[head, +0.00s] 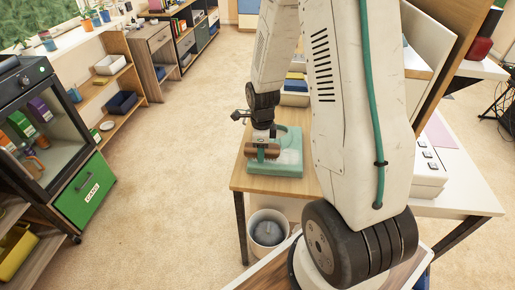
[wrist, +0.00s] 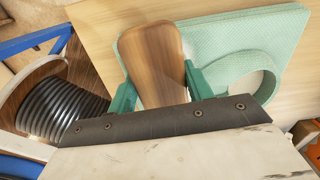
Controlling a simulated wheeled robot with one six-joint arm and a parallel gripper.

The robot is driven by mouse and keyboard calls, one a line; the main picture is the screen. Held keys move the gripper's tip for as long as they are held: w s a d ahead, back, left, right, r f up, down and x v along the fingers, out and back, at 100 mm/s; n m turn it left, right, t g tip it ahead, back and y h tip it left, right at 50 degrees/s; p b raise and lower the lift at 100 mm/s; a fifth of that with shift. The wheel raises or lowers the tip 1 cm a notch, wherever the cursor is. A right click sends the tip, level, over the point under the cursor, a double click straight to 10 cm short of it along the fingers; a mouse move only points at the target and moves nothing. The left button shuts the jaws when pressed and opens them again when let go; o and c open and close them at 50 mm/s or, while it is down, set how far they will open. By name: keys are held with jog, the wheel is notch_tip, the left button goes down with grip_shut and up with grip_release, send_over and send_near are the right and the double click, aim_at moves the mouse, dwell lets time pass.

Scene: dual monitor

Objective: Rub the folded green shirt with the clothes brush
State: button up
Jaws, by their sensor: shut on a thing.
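The folded green shirt (head: 290,158) lies on the wooden table near its left corner. In the wrist view, the pale green shirt (wrist: 215,35) shows a raised ring-like fold on its right. My gripper (head: 262,143) is over the shirt's left part. It is shut on the clothes brush (head: 270,152), with a green finger on each side of the brown wooden back (wrist: 155,55) in the wrist view. The brush's underside is hidden, so I cannot tell whether it touches the shirt.
The wooden table (head: 258,184) has a little bare top around the shirt. A white bin (head: 252,232) stands below its front edge. A white box with buttons (head: 432,170) is to the right. Open floor (head: 185,150) lies left, with shelves beyond it.

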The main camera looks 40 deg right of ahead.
aim_at(251, 144)
jog(key=shift+s+d+f, duration=0.2)
jog(key=shift+s+d, duration=2.15)
jog(key=shift+d, duration=0.05)
jog(key=shift+s+d, duration=2.25)
jog(key=shift+d, duration=0.15)
jog(key=shift+w+a, duration=5.8)
jog(key=shift+a, duration=0.25)
jog(key=shift+w+d+r, duration=0.1)
jog(key=shift+w+d, duration=0.25)
jog(key=shift+w, duration=0.1)
jog(key=shift+s+d, duration=3.6)
jog(key=shift+d, duration=0.2)
jog(key=shift+s+d, duration=2.2)
jog(key=shift+d, duration=0.05)
